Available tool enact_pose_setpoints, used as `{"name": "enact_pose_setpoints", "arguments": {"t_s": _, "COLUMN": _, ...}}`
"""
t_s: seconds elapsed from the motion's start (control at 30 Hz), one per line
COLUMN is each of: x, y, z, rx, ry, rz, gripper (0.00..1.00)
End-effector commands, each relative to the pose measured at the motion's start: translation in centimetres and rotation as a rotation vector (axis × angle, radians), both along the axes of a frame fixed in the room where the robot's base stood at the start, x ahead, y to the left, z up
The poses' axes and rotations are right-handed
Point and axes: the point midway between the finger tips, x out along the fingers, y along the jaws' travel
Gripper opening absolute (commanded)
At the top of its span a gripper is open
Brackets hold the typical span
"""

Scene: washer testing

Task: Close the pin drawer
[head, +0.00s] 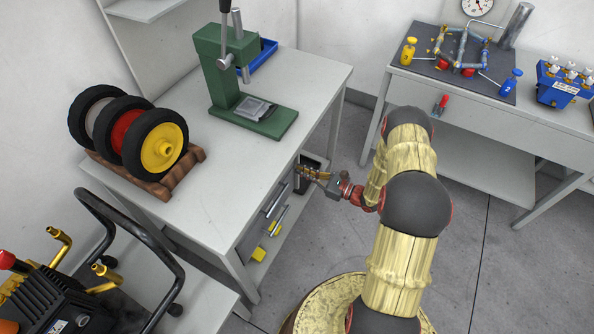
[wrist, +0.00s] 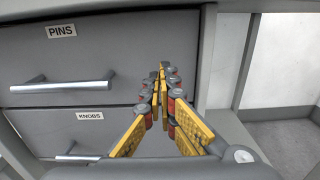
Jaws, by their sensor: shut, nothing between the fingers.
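The pin drawer (wrist: 110,52) is a grey front with a PINS label and a silver bar handle (wrist: 62,86). It fills the upper left of the wrist view. How far it stands out from the cabinet is hard to tell. My gripper (wrist: 163,72) is shut and empty, its yellow-padded fingertips in front of the right part of the pin drawer, right of the handle. Whether they touch it is unclear. In the head view my gripper (head: 303,171) is beside the right end of the drawers, under the tabletop edge.
The KNOBS drawer (wrist: 100,140) is directly below, with its own handle. A table leg (wrist: 230,65) stands to the right. The tabletop (head: 222,160) carries wheels (head: 165,147) and a green press (head: 225,75). Open floor (head: 450,240) lies to the right.

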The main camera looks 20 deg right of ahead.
Motion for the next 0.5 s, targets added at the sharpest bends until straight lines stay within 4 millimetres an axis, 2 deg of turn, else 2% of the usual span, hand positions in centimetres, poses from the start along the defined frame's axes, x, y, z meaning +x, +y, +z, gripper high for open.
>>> {"name": "enact_pose_setpoints", "arguments": {"t_s": 0.1, "x": -2.3, "y": -2.0, "z": 0.2, "rx": 0.001, "ry": 0.001, "rz": -0.006, "gripper": 0.00}}
{"name": "enact_pose_setpoints", "arguments": {"t_s": 0.3, "x": -5.4, "y": -4.5, "z": 0.1, "rx": 0.002, "ry": 0.001, "rz": -0.005, "gripper": 0.00}}
{"name": "enact_pose_setpoints", "arguments": {"t_s": 0.5, "x": -7.2, "y": -5.9, "z": 0.1, "rx": 0.001, "ry": 0.001, "rz": -0.003, "gripper": 0.00}}
